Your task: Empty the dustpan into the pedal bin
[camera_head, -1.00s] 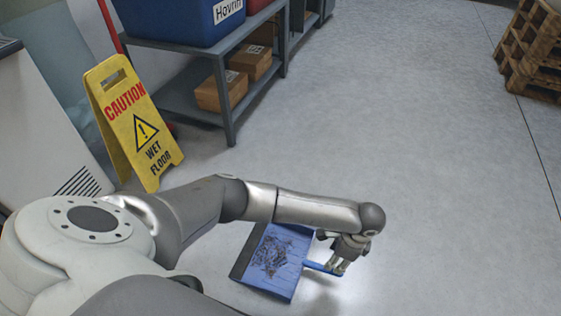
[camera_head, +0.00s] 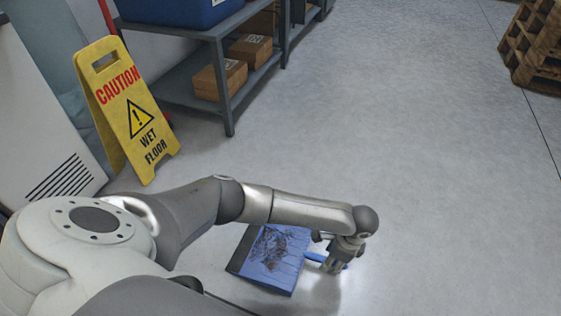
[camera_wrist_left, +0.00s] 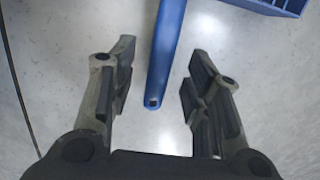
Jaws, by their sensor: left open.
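The blue dustpan (camera_head: 270,257) lies on the floor with a pile of dark debris (camera_head: 272,246) in it. Its blue handle (camera_head: 325,259) points right. In the left wrist view the handle (camera_wrist_left: 167,50) runs between the two fingers, with a gap on each side, and a corner of the pan (camera_wrist_left: 275,6) shows at the upper right. My left gripper (camera_head: 334,267) is at the handle, open, its fingers (camera_wrist_left: 160,88) not touching it. No pedal bin can be made out, and my right gripper is not in view.
A yellow wet-floor sign (camera_head: 128,112) stands at the left. Beside it is a grey shelf (camera_head: 228,112) with cardboard boxes (camera_head: 219,79) and a blue bin (camera_head: 185,10). Wooden pallets (camera_head: 535,50) stand at the far right. The floor (camera_head: 420,150) between is clear.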

